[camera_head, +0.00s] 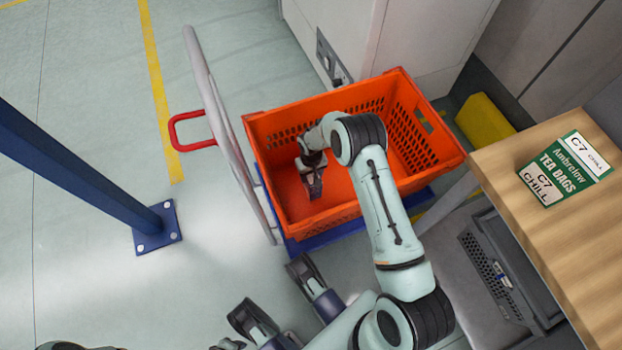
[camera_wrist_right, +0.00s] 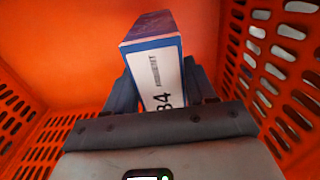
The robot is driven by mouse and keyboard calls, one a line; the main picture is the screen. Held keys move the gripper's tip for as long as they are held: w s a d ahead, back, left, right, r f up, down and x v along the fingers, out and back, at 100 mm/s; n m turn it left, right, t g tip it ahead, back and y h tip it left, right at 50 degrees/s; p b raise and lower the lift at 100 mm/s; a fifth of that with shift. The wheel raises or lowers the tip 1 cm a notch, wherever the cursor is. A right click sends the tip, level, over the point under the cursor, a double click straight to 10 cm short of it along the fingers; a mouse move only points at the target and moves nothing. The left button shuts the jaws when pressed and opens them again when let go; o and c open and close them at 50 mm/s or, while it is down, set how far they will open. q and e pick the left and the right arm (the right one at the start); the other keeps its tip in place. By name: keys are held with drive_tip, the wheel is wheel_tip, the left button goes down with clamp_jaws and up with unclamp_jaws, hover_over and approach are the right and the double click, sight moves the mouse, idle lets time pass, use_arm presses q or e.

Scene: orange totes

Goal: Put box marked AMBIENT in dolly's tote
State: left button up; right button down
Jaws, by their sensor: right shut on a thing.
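The dolly's orange tote (camera_head: 330,222) stands open with its perforated walls visible. My right gripper (camera_head: 312,168) is down inside it, towards its left side.
The dolly has a blue base (camera_head: 330,231), a grey push bar (camera_head: 222,125) and a red handle (camera_head: 188,144). A green Tea Bags box (camera_head: 564,170) marked C7 CHILL lies on the wooden table (camera_head: 545,240) at right. A blue post (camera_head: 80,165) stands at left; a grey crate (camera_head: 500,275) sits below the table.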

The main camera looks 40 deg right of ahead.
wheel_tip(320, 180, down, 4)
drive_tip(key=shift+r+b, duration=0.1)
drive_tip(key=shift+b, duration=0.5)
use_arm(q)
drive_tip(key=shift+s+a+f+g, duration=0.1)
drive_tip(key=shift+s+f+g, duration=0.15)
drive_tip(key=shift+s, duration=0.35)
drive_tip(key=shift+s+f+g, duration=0.25)
drive_tip(key=shift+s, duration=0.35)
use_arm(e)
drive_tip(key=shift+c, duration=1.8)
unclamp_jaws()
use_arm(q)
drive_tip(key=w+r+t+p, duration=0.2)
drive_tip(key=w+r+p, duration=0.1)
drive_tip(key=w, duration=0.3)
drive_tip(key=shift+w+d+r+t+p, duration=0.3)
drive_tip(key=shift+w+d+r, duration=0.1)
use_arm(e)
wheel_tip(320, 180, up, 12)
